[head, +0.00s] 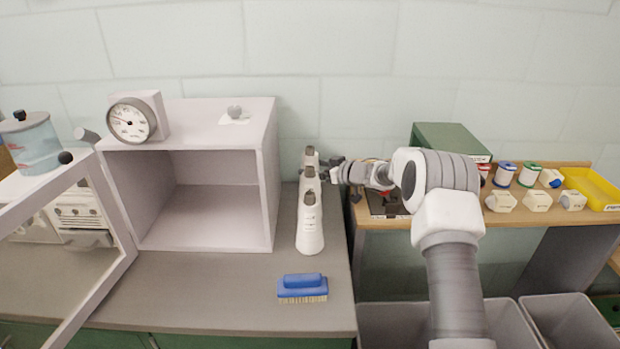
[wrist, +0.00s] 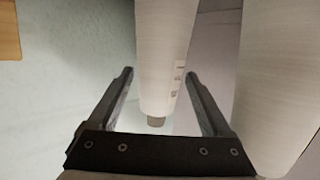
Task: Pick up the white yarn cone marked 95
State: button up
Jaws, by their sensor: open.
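Several white yarn cones with grey tips stand in a front-to-back row on the grey counter in the head view; the front one (head: 310,232) is the clearest, and those behind it are partly hidden. My gripper (head: 335,169) is beside the rear part of the row, coming from the right. In the wrist view my open gripper (wrist: 160,76) has a finger on each side of one white cone (wrist: 160,45), with gaps showing. That cone bears small dark marks I cannot read as a number. Another white cone (wrist: 285,85) stands close on the right.
A blue brush (head: 302,287) lies in front of the cones. An open grey cabinet (head: 268,200) with a gauge (head: 132,120) on top stands left. A wooden shelf (head: 460,217) with spools and a yellow tray (head: 595,188) is on the right.

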grip_shut()
dwell(0.3)
jog(key=shift+r, duration=0.1)
